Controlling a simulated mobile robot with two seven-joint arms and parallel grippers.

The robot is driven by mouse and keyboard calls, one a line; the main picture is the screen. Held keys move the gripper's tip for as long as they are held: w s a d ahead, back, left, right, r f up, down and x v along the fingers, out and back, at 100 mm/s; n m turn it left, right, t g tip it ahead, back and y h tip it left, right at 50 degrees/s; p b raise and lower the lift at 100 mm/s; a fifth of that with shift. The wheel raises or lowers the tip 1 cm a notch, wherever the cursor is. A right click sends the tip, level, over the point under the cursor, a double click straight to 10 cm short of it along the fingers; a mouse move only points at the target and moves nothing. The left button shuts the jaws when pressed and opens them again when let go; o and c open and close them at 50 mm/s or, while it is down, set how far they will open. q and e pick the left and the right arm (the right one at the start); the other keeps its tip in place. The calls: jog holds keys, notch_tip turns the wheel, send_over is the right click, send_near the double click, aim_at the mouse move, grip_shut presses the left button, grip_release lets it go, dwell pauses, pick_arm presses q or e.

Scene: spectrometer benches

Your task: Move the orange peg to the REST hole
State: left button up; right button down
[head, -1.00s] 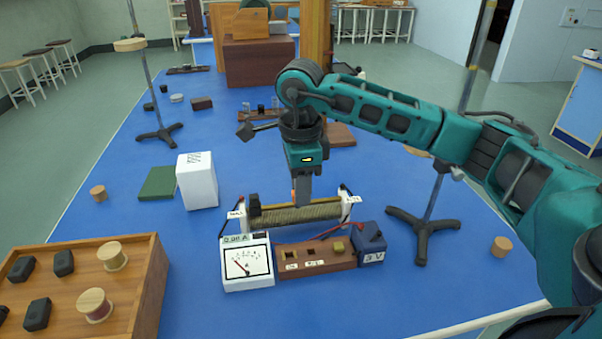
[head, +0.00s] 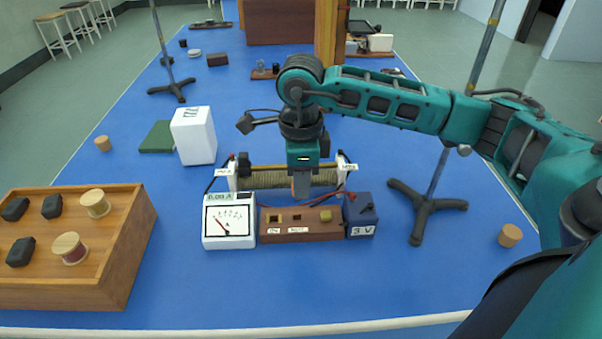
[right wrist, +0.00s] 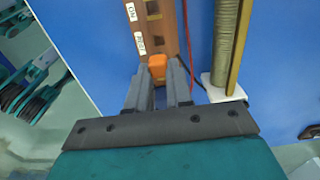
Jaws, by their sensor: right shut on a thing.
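My right gripper (head: 301,196) points down just behind the brown wooden key block (head: 312,236), in front of the rheostat. In the right wrist view its fingertips (right wrist: 158,80) are shut on the orange peg (right wrist: 157,66). The head view does not show the peg, which the fingers hide. The block has an ON hole (head: 274,218), a REST hole (head: 298,217) and an olive square piece (head: 325,215) at its right end. The REST label (right wrist: 140,42) lies just beyond the peg in the wrist view. I cannot tell the peg's height above the block. My left gripper is out of view.
A white ammeter (head: 229,222) stands left of the block and a blue 3 V battery box (head: 361,216) right of it. The rheostat (head: 262,178) is close behind, with red wires. A stand (head: 425,205) is at right. A wooden tray (head: 110,270) is at front left.

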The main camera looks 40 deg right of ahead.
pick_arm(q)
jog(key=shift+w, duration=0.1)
pick_arm(e)
jog(key=shift+f, duration=0.2)
jog(key=shift+f+b, duration=1)
jog(key=shift+f, duration=0.35)
jog(key=shift+f+b, duration=0.5)
jog(key=shift+f, duration=0.25)
jog(key=shift+f+b, duration=0.65)
jog(key=shift+f, duration=0.1)
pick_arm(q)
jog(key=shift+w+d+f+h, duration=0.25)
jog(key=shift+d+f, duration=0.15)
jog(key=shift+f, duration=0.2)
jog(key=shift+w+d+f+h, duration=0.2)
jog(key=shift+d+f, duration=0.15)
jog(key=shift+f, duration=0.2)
pick_arm(e)
jog(key=shift+f, duration=0.3)
jog(key=c, duration=0.9)
grip_release()
jog(key=shift+c, duration=0.2)
